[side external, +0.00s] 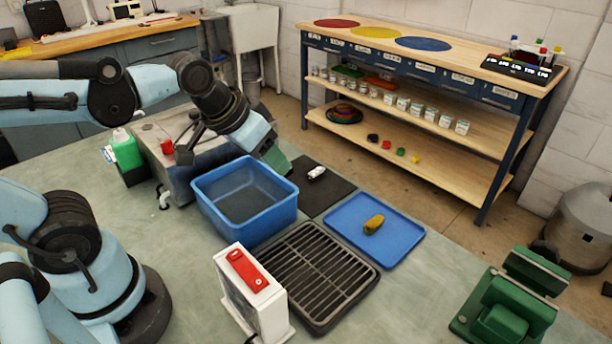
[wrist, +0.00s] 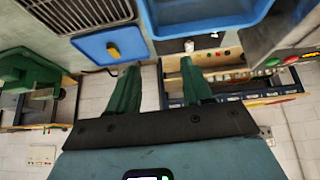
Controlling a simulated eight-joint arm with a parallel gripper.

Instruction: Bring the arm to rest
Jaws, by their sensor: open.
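My gripper (side external: 281,160) is held up behind the blue bin (side external: 243,196) in the side external view, its far end partly hidden by my own wrist. In the wrist view its two green fingers (wrist: 159,66) are spread wide apart with nothing between them. A yellow-brown object (side external: 373,224) lies on the blue tray (side external: 400,245), apart from my gripper. A small white object (side external: 316,173) lies on the dark mat (side external: 330,196), just right of the gripper in the side external view.
A black grill rack (side external: 312,272) lies in front of the bin, beside a white box with a red switch (side external: 250,290). A green vise (side external: 508,305) stands at the right. A shelf bench (side external: 430,80) is behind.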

